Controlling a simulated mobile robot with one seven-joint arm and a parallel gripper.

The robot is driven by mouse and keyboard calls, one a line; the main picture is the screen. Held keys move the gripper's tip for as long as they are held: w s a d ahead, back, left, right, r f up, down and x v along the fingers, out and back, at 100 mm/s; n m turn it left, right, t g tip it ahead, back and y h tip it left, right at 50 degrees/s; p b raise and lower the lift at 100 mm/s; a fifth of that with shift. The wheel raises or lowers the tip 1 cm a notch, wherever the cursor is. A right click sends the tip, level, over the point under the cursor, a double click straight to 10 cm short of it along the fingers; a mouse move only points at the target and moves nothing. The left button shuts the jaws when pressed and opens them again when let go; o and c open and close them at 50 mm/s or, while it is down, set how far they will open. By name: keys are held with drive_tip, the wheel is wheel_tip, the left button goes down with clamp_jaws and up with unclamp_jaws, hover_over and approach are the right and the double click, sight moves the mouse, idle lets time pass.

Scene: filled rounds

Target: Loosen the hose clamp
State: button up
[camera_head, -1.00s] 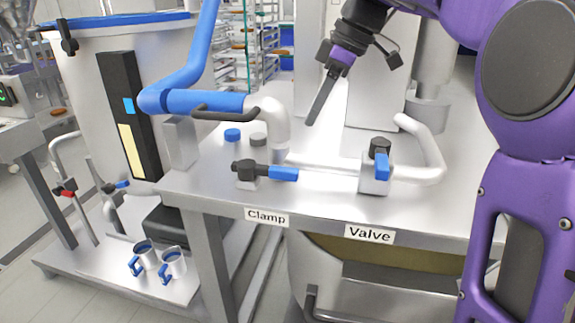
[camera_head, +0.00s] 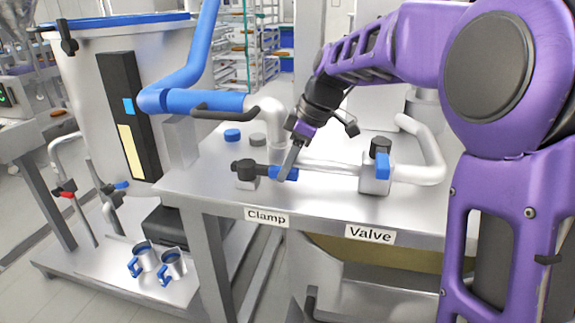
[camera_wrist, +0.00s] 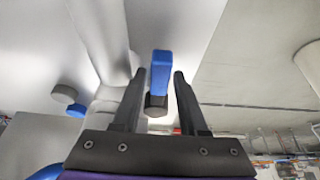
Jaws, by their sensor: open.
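The hose clamp is a black fitting (camera_head: 246,171) with a blue lever (camera_head: 286,174) pointing right, above the "Clamp" label on the steel table. My gripper (camera_head: 288,172) is open, angled down at the blue lever. In the wrist view the blue lever (camera_wrist: 160,72) shows between the fingers of my gripper (camera_wrist: 160,76), with a gap on each side. I cannot tell whether the fingertips reach down to its height. In the head view a finger hides part of the lever.
The valve (camera_head: 377,168) with its blue handle stands right of the clamp on a white pipe (camera_head: 325,167). A blue cap (camera_head: 232,135) and a grey cap (camera_head: 258,139) lie behind the clamp. A blue hose (camera_head: 200,101) comes in from the left.

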clamp_jaws()
idle(1.4)
